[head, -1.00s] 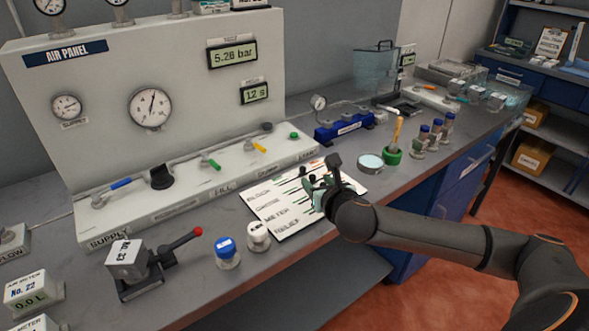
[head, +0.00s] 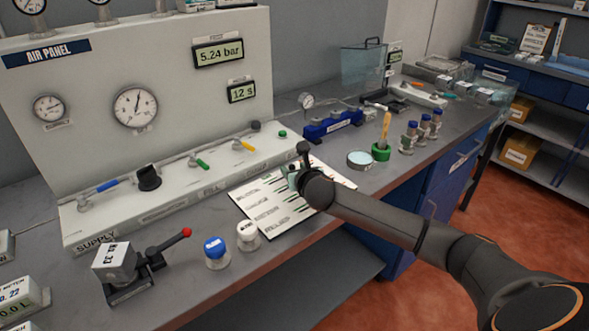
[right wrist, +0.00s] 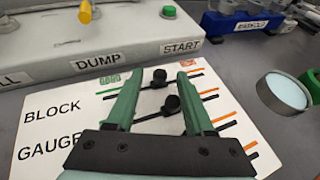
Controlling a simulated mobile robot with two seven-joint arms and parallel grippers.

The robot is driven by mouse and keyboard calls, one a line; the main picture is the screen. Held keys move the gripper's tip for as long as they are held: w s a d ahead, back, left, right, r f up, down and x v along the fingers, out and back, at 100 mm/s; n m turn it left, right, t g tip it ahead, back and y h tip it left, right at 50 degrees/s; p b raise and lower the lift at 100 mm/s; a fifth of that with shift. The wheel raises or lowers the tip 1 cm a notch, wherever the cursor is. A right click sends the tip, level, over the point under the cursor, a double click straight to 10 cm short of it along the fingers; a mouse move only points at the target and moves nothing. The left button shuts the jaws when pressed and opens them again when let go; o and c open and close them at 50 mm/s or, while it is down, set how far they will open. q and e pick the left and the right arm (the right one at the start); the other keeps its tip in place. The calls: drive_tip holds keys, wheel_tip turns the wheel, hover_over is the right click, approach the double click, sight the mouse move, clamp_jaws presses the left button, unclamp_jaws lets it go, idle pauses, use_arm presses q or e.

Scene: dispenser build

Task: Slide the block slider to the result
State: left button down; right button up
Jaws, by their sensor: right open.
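The white board (head: 245,199) lies flat on the bench, with BLOCK and GAUGE labels readable in the right wrist view (right wrist: 55,140). Two black slider knobs stand up from it there. The farther knob (right wrist: 160,76), which appears to be the block slider in the BLOCK row, is between my right fingertips. The nearer knob (right wrist: 172,104), seemingly in the GAUGE row, is also between the green fingers. My right gripper (head: 299,172) is open over the far part of the board. Contact with a knob cannot be told. My left gripper is not in view.
The air panel (head: 200,115) and its valve ledge (head: 170,195) stand behind the board. A blue-capped jar (head: 216,254) and a white-capped jar (head: 248,238) stand in front of it. A round dish (head: 360,160) and a green holder (head: 381,152) are to the right.

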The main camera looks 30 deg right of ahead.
drive_tip(key=shift+c, duration=0.3)
clamp_jaws()
idle(1.1)
